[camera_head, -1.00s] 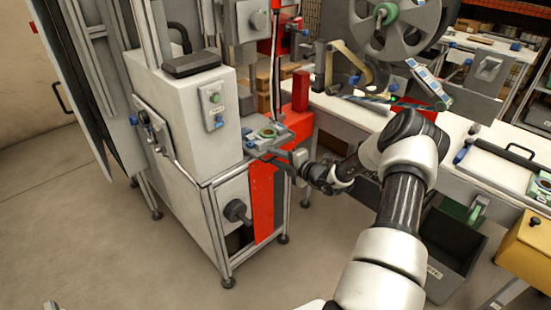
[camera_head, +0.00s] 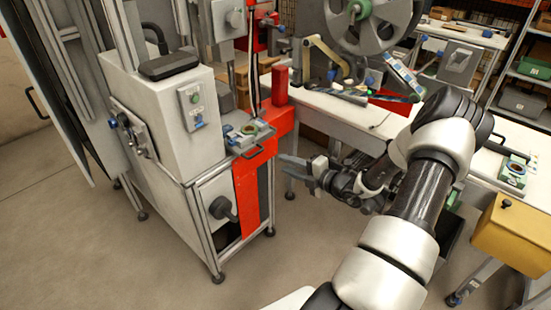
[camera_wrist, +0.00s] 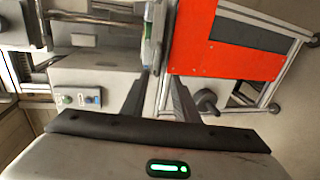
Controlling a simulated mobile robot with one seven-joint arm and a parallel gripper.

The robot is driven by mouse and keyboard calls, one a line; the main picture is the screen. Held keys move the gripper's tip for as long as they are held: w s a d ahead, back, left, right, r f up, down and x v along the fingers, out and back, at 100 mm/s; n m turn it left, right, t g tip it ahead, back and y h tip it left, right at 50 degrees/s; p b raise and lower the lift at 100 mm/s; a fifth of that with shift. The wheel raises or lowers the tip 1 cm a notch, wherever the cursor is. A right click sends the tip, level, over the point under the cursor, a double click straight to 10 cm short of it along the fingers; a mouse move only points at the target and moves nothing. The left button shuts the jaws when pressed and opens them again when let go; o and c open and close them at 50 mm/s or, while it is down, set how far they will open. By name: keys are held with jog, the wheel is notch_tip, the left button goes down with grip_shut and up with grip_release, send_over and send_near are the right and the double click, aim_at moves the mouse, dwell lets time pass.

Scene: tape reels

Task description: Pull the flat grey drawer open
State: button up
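The flat grey drawer (camera_head: 236,141) is at the right side of the white machine, near the red frame, with a green ring-shaped part on top and a dark handle (camera_head: 256,152) on its front. How far out it stands, I cannot tell. My gripper (camera_head: 285,169) is to the right of the handle and slightly lower, apart from it, with clear floor showing between. In the wrist view my gripper (camera_wrist: 158,85) has its two dark fingers spread with nothing held between them. The drawer appears there only as a thin edge-on strip (camera_wrist: 152,45) beyond the fingertips.
The white machine cabinet (camera_head: 165,115) and its red panel (camera_head: 246,195) stand left of my gripper. A black knob (camera_head: 221,208) sticks out below the drawer. A white bench (camera_head: 345,117) with a large reel (camera_head: 375,25) is behind. The floor (camera_head: 300,225) in front is free.

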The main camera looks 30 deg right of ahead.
jog(key=shift+v, duration=1.1)
